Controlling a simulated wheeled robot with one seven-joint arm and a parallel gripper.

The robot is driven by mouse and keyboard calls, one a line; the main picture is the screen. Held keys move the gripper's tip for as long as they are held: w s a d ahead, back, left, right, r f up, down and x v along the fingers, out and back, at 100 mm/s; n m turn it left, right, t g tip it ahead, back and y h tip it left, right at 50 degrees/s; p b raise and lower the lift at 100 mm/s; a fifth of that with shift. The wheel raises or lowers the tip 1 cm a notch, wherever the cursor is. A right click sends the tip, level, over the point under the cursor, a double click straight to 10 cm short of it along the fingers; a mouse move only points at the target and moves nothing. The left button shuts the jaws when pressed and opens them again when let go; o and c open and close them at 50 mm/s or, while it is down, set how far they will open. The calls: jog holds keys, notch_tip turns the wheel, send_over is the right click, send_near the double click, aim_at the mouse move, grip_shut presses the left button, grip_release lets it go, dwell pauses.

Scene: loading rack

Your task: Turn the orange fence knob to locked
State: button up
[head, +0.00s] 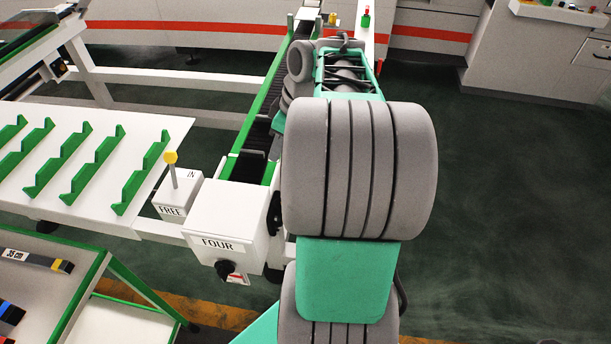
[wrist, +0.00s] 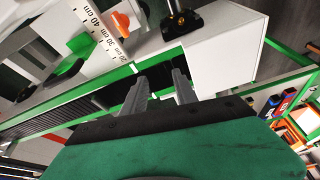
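An orange knob (wrist: 121,20) shows at the top of the wrist view. It sits beside a white scale strip (wrist: 100,35) marked in cm. My gripper (wrist: 160,75) is open and empty, its two grey fingers apart, below and right of the knob in that view. The fingers are over the green-edged dark conveyor (wrist: 60,115) and are apart from the knob. In the head view my arm covers the gripper and much of the rack behind it. I cannot make out the knob there, nor read its locked mark in either view.
A black post on a base (wrist: 182,22) stands right of the knob, near a white box (wrist: 225,55). In the head view a box labelled FOUR (head: 225,215) and a yellow-topped lever (head: 171,170) stand left of my arm. Open floor (head: 500,200) is at the right.

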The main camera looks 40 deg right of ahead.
jog(key=s+d+f+n+y+b, duration=0.15)
jog(key=s+d+f, duration=0.35)
jog(key=d, duration=0.5)
jog(key=shift+n+h, duration=0.25)
jog(key=shift+n, duration=0.1)
jog(key=x, duration=0.2)
jog(key=p+x, duration=0.1)
jog(key=x, duration=0.5)
jog(key=shift+w+a+r, duration=0.1)
jog(key=shift+w+a, duration=0.1)
jog(key=shift+w, duration=0.1)
grip_shut()
